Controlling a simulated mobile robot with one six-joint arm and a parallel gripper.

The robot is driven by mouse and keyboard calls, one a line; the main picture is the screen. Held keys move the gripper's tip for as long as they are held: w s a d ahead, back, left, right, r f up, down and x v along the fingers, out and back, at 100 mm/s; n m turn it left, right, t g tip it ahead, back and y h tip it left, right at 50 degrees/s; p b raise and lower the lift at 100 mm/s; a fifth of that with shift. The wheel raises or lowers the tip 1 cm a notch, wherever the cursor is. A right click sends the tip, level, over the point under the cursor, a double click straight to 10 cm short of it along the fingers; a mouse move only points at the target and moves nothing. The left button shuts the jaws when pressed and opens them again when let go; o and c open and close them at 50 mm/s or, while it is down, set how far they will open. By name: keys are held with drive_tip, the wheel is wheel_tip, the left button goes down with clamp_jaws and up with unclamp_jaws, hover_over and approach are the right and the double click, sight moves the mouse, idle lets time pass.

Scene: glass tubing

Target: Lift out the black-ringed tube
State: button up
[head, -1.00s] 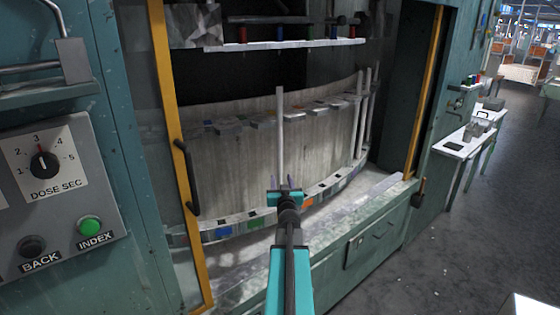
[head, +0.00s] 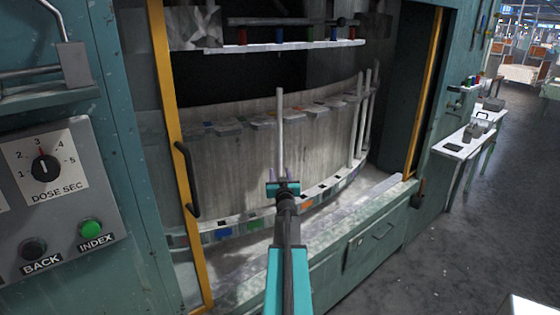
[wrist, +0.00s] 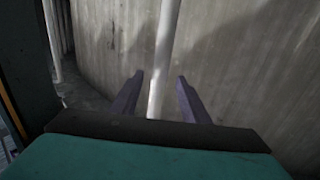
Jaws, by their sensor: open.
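A tall pale tube (head: 280,130) stands upright at the front of the curved drum, above the rim with coloured tags. I see no black ring on its visible length; its lower end is hidden behind my gripper (head: 283,184). In the wrist view the tube (wrist: 166,40) runs down between the two purple fingers of my gripper (wrist: 159,80), with a gap on each side. The gripper is open and empty. I cannot tell how far the tube lies beyond the fingertips.
More pale tubes (head: 359,118) stand at the drum's right side. A yellow-edged door with a black handle (head: 187,178) stands left of my arm. A white shelf (head: 285,45) crosses above. The cabinet's front ledge (head: 330,220) lies below my gripper.

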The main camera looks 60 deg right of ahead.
sight(278, 165)
drive_tip(key=shift+x, duration=1.15)
drive_tip(key=shift+d, duration=0.1)
drive_tip(key=shift+p+x, duration=0.6)
drive_tip(key=shift+x, duration=1.9)
drive_tip(key=shift+f, duration=0.2)
clamp_jaws()
drive_tip(key=shift+r, duration=0.2)
